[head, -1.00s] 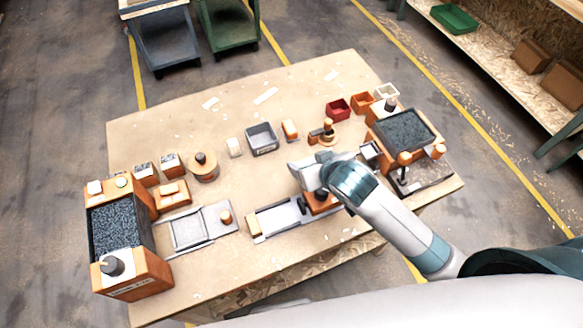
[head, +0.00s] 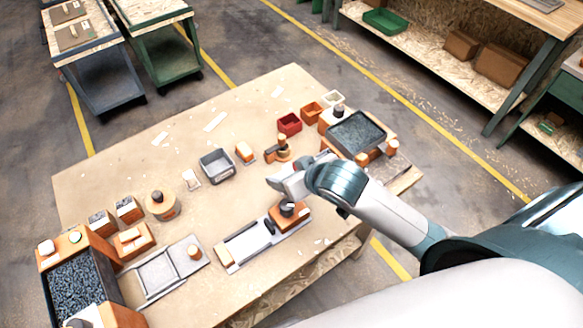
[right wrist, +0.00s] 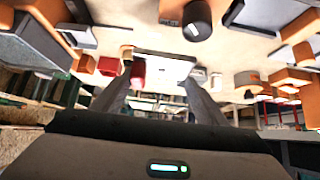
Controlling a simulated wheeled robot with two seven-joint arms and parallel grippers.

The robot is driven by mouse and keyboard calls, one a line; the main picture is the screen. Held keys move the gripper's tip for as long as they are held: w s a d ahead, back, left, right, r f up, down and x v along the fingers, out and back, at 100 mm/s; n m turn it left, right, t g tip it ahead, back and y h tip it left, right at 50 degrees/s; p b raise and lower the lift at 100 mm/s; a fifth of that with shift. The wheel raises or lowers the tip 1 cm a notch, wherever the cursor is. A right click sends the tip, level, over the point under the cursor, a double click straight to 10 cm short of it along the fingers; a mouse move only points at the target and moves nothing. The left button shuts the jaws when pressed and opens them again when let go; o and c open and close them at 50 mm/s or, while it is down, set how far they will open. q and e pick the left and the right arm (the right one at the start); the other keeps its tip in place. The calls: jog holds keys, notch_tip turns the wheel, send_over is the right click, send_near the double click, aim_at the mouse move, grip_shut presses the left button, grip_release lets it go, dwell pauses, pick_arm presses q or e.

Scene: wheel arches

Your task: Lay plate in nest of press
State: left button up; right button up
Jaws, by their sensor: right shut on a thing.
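My right gripper (head: 277,184) is above the table's right-middle part, seen from behind its wrist. In the right wrist view its two fingers (right wrist: 160,82) are closed on a pale, flat plate (right wrist: 163,64). In the head view the plate cannot be made out clearly at the fingertips. Just below the gripper is a grey rail fixture (head: 245,243) with an orange block and black knob (head: 288,209); it may be the press. A second grey fixture with a square recess (head: 160,272) lies to its left. I cannot tell which one is the nest. My left gripper is not seen.
An orange bin with dark granules (head: 75,284) stands at the left, another (head: 356,133) at the right. A grey tray (head: 217,166), a red box (head: 289,123) and a round orange-and-wood piece (head: 161,204) stand between. The table's upper left is mostly clear.

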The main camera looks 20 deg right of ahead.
aim_at(287, 168)
jog(key=shift+w+f+b, duration=0.1)
jog(key=shift+w+b, duration=0.15)
jog(key=shift+b, duration=0.3)
jog(key=w+m+h+b, duration=0.1)
jog(key=w+b, duration=0.1)
jog(key=b, duration=0.2)
jog(key=shift+w+d+m, duration=0.1)
jog(key=shift+d+m, duration=0.1)
jog(key=shift+m, duration=0.2)
jog(key=shift+w+d+h+b, duration=0.1)
jog(key=shift+w+h+b, duration=0.1)
jog(key=shift+h+b, duration=0.3)
jog(key=shift+r, duration=0.25)
jog(key=shift+s+d, duration=0.15)
